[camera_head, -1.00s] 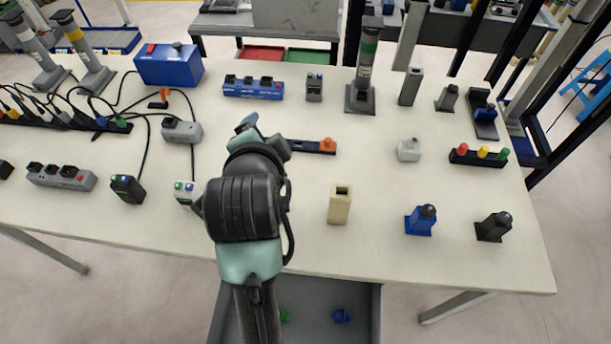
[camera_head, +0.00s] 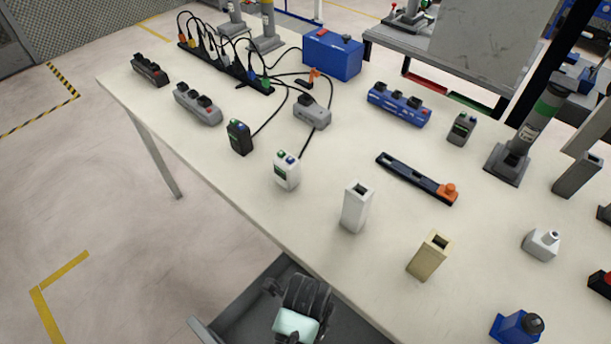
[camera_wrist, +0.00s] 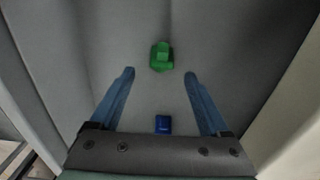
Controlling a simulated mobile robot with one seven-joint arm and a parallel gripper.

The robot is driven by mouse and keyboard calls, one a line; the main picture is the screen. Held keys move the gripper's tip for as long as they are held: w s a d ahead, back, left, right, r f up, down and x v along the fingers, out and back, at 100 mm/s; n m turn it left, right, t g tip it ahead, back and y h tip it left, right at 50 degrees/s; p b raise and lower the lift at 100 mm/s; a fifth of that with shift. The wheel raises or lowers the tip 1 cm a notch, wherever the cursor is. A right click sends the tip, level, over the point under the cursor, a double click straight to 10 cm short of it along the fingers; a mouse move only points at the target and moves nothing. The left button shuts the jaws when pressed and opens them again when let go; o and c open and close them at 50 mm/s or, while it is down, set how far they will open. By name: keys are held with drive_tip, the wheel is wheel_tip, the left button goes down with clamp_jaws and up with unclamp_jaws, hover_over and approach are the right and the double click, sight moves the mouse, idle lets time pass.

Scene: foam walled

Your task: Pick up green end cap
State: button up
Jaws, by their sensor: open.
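The green end cap (camera_wrist: 161,57) lies on the grey floor of a bin, seen in the wrist view. It is a small green piece with a narrower top, just beyond and between my fingertips. My gripper (camera_wrist: 160,80) is open and empty, its two blue fingers spread and pointing down into the bin. It is apart from the cap. In the head view my wrist is over the grey bin (camera_head: 250,303) below the table edge; my fingers and the cap are hidden there.
A blue piece (camera_wrist: 163,124) lies in the bin between my fingers, closer to the palm side of the picture. Bin walls rise on both sides. The table (camera_head: 330,260) edge is beside my arm, with a white block (camera_head: 355,208) and a beige block (camera_head: 428,257) near it.

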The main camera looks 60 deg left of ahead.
drive_tip(key=f, duration=0.2)
drive_tip(key=f+b, duration=0.1)
drive_tip(key=f, duration=0.2)
drive_tip(key=shift+a+f, duration=0.2)
drive_tip(key=shift+f, duration=0.1)
drive_tip(key=shift+c, duration=0.3)
clamp_jaws()
